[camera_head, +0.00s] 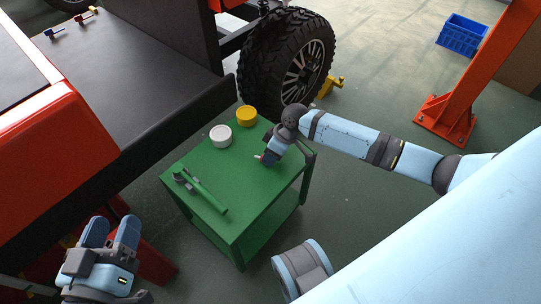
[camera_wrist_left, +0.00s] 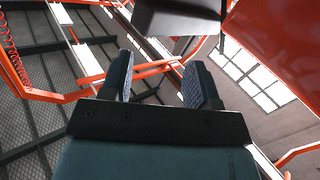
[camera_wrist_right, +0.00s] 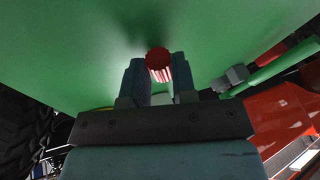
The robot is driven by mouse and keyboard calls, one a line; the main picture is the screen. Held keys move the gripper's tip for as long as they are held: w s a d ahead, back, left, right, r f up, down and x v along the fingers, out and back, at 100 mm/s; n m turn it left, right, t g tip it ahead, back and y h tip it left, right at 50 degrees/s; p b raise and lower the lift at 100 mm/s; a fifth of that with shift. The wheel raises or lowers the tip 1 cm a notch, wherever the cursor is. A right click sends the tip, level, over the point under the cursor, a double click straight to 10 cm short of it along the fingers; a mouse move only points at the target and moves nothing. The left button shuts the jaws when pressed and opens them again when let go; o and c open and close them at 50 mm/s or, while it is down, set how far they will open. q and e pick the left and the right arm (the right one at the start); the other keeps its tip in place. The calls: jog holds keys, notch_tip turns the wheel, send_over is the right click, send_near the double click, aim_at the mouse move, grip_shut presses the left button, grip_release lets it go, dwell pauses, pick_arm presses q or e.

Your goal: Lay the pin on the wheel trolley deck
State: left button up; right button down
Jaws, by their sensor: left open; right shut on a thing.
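The pin (camera_wrist_right: 158,66) has a red ribbed head and sits between the fingers of my right gripper (camera_wrist_right: 157,72), which is shut on it. In the head view, a small red and white bit of the pin (camera_head: 259,156) shows at the tip of my right gripper (camera_head: 265,157), low over the green trolley deck (camera_head: 240,188). I cannot tell whether the pin touches the deck. My left gripper (camera_head: 112,230) is open and empty at the lower left of the head view, apart from the trolley. Its open fingers also show in the left wrist view (camera_wrist_left: 160,82).
On the deck stand a white round tin (camera_head: 221,136) and a yellow one (camera_head: 246,116) at the back. A green-handled tool (camera_head: 205,193) lies at the left. The deck's middle and front are clear. A large tyre (camera_head: 285,55) stands behind; an orange-red vehicle (camera_head: 55,140) is at left.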

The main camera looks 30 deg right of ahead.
pick_arm(q)
jog(key=shift+s+r, duration=0.1)
jog(key=shift+r, duration=0.1)
pick_arm(e)
jog(key=shift+s+f, duration=0.1)
jog(key=shift+f, duration=0.3)
